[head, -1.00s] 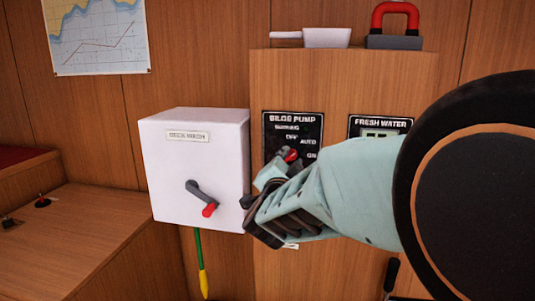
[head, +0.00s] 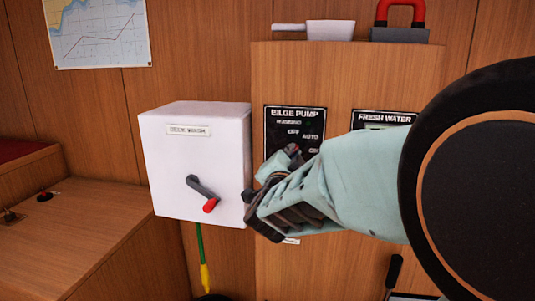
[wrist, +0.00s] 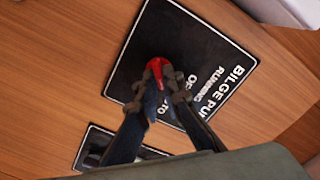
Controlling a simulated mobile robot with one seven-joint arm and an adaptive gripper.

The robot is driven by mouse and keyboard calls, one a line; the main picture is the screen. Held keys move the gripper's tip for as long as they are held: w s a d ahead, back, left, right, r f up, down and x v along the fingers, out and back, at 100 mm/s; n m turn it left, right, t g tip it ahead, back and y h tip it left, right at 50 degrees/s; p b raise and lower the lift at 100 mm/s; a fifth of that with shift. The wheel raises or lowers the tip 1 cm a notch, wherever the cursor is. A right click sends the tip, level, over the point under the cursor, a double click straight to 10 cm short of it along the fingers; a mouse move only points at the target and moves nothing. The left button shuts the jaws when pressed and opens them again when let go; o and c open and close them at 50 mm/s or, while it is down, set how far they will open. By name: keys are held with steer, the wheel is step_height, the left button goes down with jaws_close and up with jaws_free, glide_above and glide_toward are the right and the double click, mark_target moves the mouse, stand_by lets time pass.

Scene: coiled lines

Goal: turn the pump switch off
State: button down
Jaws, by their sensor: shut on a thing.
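The black bilge pump panel (head: 312,120) is on the front of the wooden cabinet, with the words OFF, AUTO and ON showing in the head view. It also shows in the wrist view (wrist: 140,50). Its red switch knob (wrist: 157,65) sits between my fingertips in the wrist view. My gripper (head: 280,160) is at the panel and covers the knob in the head view. In the wrist view my gripper (wrist: 158,88) is shut on the knob. I cannot tell which label the knob points at.
A white deck wash box (head: 160,150) with a red-tipped lever (head: 203,190) stands close to the left of my gripper. A fresh water panel (head: 385,118) is to the right. A white pan (head: 330,30) and a red-handled object (head: 400,12) sit on top of the cabinet.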

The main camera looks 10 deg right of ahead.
steer(key=shift+r+n, duration=0.1)
steer(key=shift+n, duration=0.2)
steer(key=shift+w+a+n+p, duration=0.1)
steer(key=shift+n+p, duration=0.95)
steer(key=shift+n, duration=1.05)
steer(key=shift+a+n+p, duration=0.1)
steer(key=shift+n+p, duration=0.9)
steer(key=shift+n, duration=1.1)
steer(key=shift+d, duration=0.1)
steer(key=c, duration=2.1)
jaws_free()
